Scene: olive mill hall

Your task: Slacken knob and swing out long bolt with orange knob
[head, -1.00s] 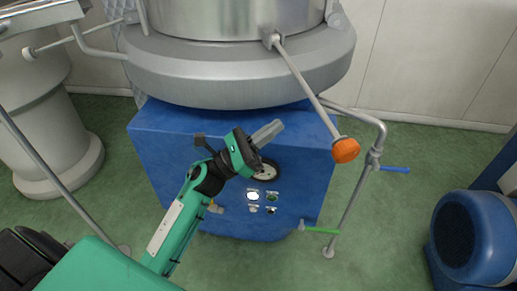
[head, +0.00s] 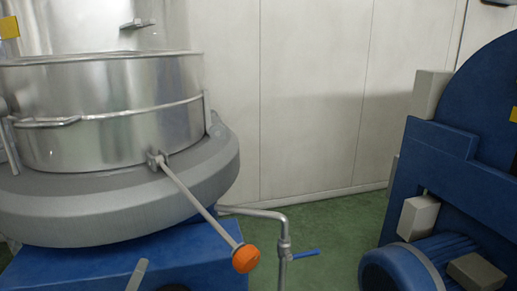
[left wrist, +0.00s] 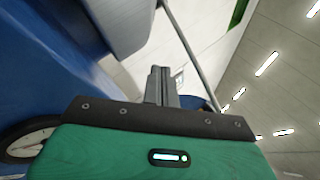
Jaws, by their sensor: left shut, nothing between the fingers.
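The long bolt (head: 195,202) is a thin grey rod running from a bracket on the steel vessel's side, slanting down and right over the grey ring. The orange knob (head: 245,258) sits at its outer lower end, clear of the vessel. My left gripper (head: 138,274) shows only as a grey fingertip at the bottom edge, left of the knob and apart from it. In the left wrist view its fingers (left wrist: 161,86) are together and empty; a rod, probably the bolt (left wrist: 190,52), passes behind them. The knob is not visible there. My right gripper is not in view.
The steel vessel (head: 100,130) stands on a wide grey ring (head: 110,208) above a blue base (head: 75,268). A pipe with a blue-handled valve (head: 303,254) stands right of the knob. A blue machine (head: 450,190) is at right. Green floor (head: 335,230) lies between.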

